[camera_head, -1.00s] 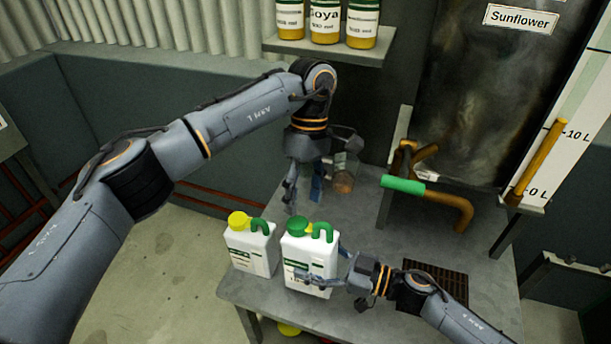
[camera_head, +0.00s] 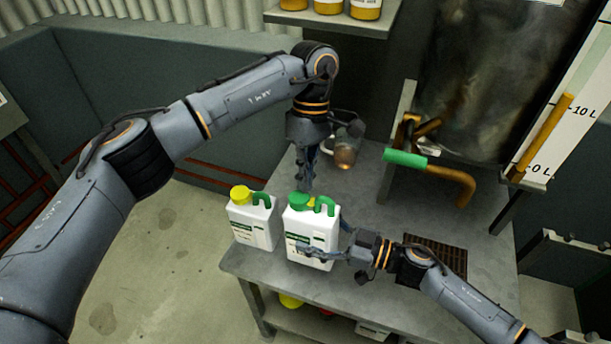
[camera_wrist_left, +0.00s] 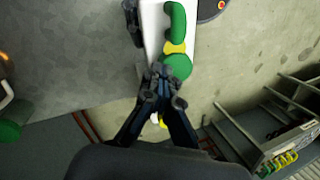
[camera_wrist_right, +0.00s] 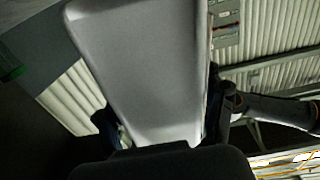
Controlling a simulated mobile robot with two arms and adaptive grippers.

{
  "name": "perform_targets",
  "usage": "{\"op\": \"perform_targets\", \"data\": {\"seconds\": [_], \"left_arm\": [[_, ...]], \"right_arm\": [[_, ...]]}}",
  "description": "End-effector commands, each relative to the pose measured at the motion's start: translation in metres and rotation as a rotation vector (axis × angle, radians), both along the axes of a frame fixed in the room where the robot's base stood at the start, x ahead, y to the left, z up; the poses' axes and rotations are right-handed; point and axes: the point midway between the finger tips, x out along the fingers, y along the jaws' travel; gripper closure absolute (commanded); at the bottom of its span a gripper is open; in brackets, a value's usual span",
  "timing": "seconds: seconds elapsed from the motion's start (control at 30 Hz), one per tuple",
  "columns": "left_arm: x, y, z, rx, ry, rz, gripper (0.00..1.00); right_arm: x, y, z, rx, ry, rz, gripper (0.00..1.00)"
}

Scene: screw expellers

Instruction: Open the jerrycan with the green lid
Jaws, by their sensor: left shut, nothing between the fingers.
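The jerrycan with the green lid (camera_head: 311,229) is white and stands upright on the grey table. Its green lid (camera_head: 300,201) sits at the top left, beside a green handle. My left gripper (camera_head: 305,186) points down right over the lid. It is shut and empty, its tips at or just above the lid; contact cannot be told. In the left wrist view the green lid (camera_wrist_left: 177,67) shows just beyond the fingertips (camera_wrist_left: 162,84). My right gripper (camera_head: 322,238) is shut on the jerrycan's body from the right. The white body fills the space between its fingers in the right wrist view (camera_wrist_right: 150,75).
A second white jerrycan with a yellow lid (camera_head: 253,222) stands close on the left. A glass jar (camera_head: 345,150) is behind my left gripper. A pipe with a green handle (camera_head: 405,158) juts out at the right. A dark grate (camera_head: 440,253) lies in the table.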

Motion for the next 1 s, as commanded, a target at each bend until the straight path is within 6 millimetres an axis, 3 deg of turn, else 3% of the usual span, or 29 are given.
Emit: {"op": "perform_targets", "data": {"seconds": [0.03, 0.1, 0.57, 1.0], "left_arm": [[0.000, 0.000, 0.000, 0.000, 0.000, 0.000, 1.00], [0.000, 0.000, 0.000, 0.000, 0.000, 0.000, 1.00], [0.000, 0.000, 0.000, 0.000, 0.000, 0.000, 1.00], [0.000, 0.000, 0.000, 0.000, 0.000, 0.000, 1.00]], "right_arm": [[0.000, 0.000, 0.000, 0.001, 0.000, 0.000, 0.19], [0.000, 0.000, 0.000, 0.001, 0.000, 0.000, 0.05], [-0.002, -0.007, -0.001, -0.002, 0.001, -0.001, 0.05], [-0.030, -0.088, -0.001, -0.003, 0.002, 0.000, 0.05]]}}
